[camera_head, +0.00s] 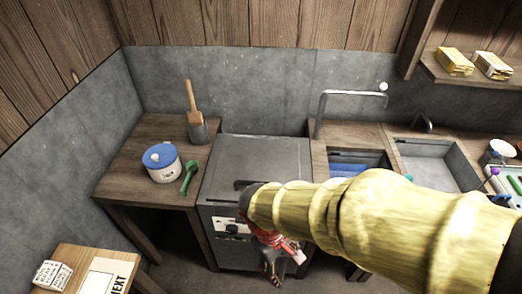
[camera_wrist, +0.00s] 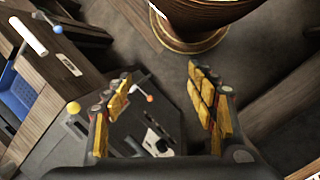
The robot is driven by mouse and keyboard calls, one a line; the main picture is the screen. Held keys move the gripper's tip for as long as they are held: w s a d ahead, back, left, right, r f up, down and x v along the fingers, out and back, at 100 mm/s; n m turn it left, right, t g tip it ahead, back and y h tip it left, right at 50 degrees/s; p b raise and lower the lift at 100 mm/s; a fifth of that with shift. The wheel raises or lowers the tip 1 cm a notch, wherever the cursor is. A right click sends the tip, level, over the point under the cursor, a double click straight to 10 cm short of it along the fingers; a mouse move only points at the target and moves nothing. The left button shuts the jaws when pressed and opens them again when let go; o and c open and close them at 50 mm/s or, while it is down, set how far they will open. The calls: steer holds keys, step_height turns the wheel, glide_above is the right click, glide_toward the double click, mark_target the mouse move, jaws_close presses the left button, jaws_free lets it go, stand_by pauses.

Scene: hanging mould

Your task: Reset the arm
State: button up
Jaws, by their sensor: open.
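My arm reaches in from the right in the head view. My gripper (camera_head: 272,264) hangs low in front of the grey stove-like unit (camera_head: 258,160). In the wrist view my gripper (camera_wrist: 163,98) has its two yellow-padded fingers spread wide, with nothing held between them. Behind the fingers, the unit's dark front (camera_wrist: 130,110) with its knobs shows at a slant. I cannot tell the exact gap between the fingers and the unit. The arm hides part of the unit's front and of the counter by the sink.
A white pot with a blue lid (camera_head: 162,163), a green spoon (camera_head: 190,177) and a grey holder with a wooden tool (camera_head: 197,127) stand on the left counter. A sink (camera_head: 437,165) is at right. A small table (camera_head: 72,262) is at lower left. Yellow packets (camera_head: 454,61) sit on a shelf.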

steer(key=d+r+m+t+y, duration=0.1)
steer(key=d+r+m+t, duration=0.2)
steer(key=d+r, duration=0.3)
steer(key=d+r+m+t+y, duration=0.1)
steer(key=d+r+m+t, duration=0.2)
steer(key=r, duration=0.9)
steer(key=d+m, duration=0.2)
steer(key=d, duration=0.1)
steer(key=shift+w+d+r+m+t+y, duration=0.3)
steer(key=shift+w+d+r+y, duration=0.05)
steer(key=shift+w+d+y, duration=0.05)
